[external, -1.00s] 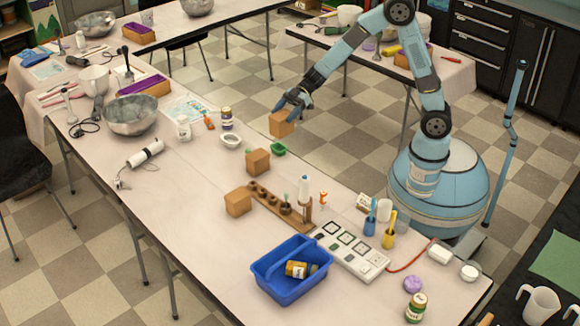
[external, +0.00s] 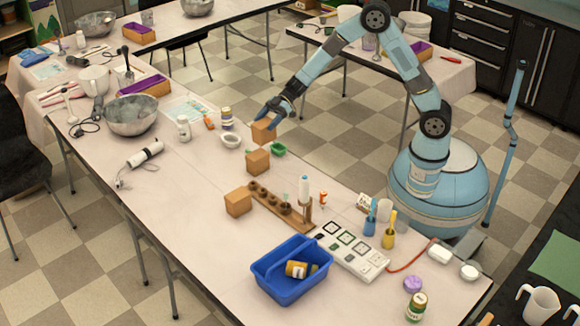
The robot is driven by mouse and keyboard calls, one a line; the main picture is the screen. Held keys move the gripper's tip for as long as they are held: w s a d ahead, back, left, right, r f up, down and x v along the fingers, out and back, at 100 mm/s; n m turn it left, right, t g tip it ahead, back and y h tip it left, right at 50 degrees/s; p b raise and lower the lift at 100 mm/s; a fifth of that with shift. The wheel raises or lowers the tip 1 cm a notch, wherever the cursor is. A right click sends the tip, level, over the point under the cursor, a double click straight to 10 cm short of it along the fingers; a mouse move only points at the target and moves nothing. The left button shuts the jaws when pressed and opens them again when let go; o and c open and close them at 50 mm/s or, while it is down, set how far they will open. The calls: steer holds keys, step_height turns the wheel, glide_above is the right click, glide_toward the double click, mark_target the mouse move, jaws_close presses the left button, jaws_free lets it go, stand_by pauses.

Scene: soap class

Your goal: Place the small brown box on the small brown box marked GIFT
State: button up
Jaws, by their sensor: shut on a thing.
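My gripper (external: 268,114) is shut on a small brown box (external: 263,133) and holds it in the air. The held box is just above and slightly right of a second small brown box (external: 258,161) on the white table (external: 190,215); whether a gap remains between them is hard to tell from this angle. A third small brown box (external: 238,202) sits on the table nearer the camera, left of the wooden rack. No GIFT marking is readable on any of the boxes at this size.
A green bowl (external: 278,149) and a white bowl (external: 231,141) stand close to the second box. A wooden rack (external: 280,209), a blue bin (external: 291,270) and a white panel (external: 350,251) lie nearer the camera. The left middle of the table is mostly clear.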

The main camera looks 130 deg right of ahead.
mark_target(253, 136)
steer(key=w+f, duration=0.1)
steer(key=d+f, duration=0.1)
steer(key=w+d+f, duration=0.1)
steer(key=f, duration=0.1)
steer(key=shift+w, duration=0.3)
steer(key=shift+f, duration=1.45)
steer(key=shift+f, duration=0.1)
steer(key=o, duration=1.1)
